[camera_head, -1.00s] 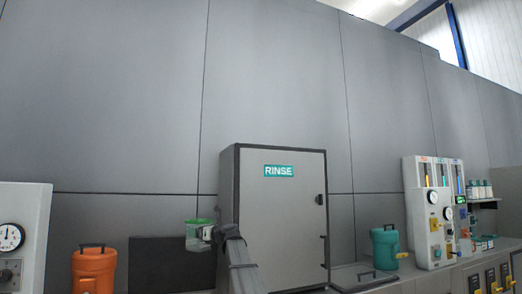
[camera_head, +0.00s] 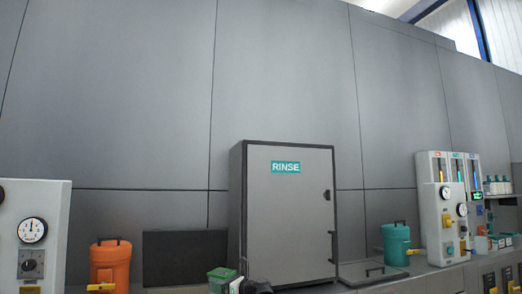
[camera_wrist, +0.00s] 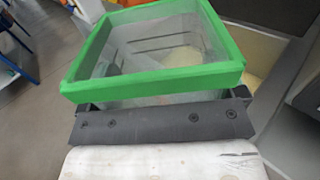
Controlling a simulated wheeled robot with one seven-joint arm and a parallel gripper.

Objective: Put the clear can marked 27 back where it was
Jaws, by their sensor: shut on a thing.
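The clear can (camera_wrist: 165,78) has see-through walls and a green squared rim. No number 27 shows on the side facing me. My gripper (camera_wrist: 163,100) is shut on the can, with dark fingers at its near left and right sides. In the head view the can's green top (camera_head: 220,274) shows at the bottom edge, left of the grey RINSE cabinet (camera_head: 288,210). My gripper (camera_head: 246,286) is just right of it there, partly cut off by the frame. Through the can, pale yellowish material shows, but I cannot tell if it is inside.
An orange canister (camera_head: 109,262) stands on the left and a teal canister (camera_head: 396,243) on the right of the cabinet. A dark panel (camera_head: 185,258) is behind the can. Gauge panels stand at both sides. Open floor (camera_wrist: 35,85) shows left in the wrist view.

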